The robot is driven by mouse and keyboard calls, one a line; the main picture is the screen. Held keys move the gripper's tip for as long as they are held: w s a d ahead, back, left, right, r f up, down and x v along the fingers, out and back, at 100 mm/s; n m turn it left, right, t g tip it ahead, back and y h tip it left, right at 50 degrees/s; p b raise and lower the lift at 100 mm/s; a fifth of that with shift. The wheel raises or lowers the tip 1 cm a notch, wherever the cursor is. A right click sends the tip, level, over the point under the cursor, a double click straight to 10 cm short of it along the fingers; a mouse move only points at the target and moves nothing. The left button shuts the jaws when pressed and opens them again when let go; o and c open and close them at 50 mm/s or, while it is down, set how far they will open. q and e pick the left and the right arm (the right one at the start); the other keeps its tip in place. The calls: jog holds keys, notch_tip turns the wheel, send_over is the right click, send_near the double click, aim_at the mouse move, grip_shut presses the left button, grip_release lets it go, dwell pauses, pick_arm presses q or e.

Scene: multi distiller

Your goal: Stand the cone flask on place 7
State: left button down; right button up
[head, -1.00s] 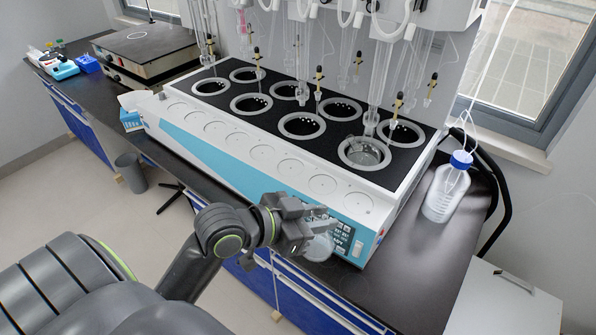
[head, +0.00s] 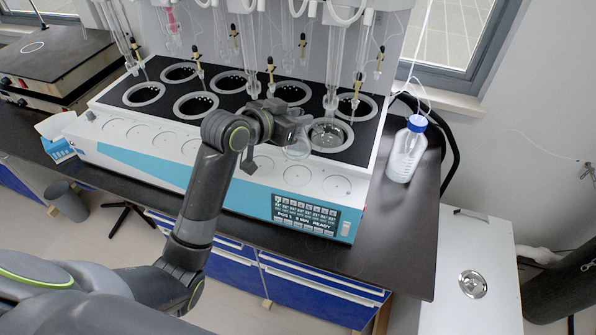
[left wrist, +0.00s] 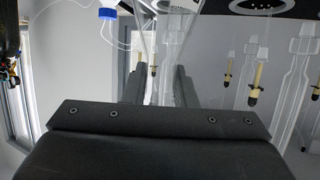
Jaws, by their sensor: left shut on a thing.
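The cone flask (head: 298,148) is clear glass. My left gripper (head: 293,124) is shut on it and holds it in front of the black well deck, over the white front ledge. In the left wrist view both fingers (left wrist: 160,88) show with clear glass between them, hard to make out. The ledge (head: 316,196) has a row of round marked places. Their numbers are too small to read. The seventh circle from the left (head: 297,175), counting one hidden by my arm, lies bare just below the flask. My right gripper is not in view.
A distiller (head: 119,162) has ringed wells (head: 195,105) with hanging glass tubes and yellow-black valves. Clear glass sits in the front right well (head: 328,134). A blue-capped bottle (head: 406,152) stands at right on the dark bench (head: 412,225). The ledge's right end is clear.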

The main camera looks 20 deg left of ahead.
aim_at(298, 148)
pick_arm(q)
jog(key=shift+w+d, duration=0.1)
jog(key=shift+w, duration=0.15)
notch_tip(298, 148, down, 5)
jog(key=shift+f+p, duration=0.15)
jog(key=shift+p, duration=0.45)
jog(key=shift+f+p, duration=0.3)
jog(key=shift+f, duration=1.9)
jog(key=shift+f, duration=0.1)
jog(key=c, duration=1.2)
grip_release()
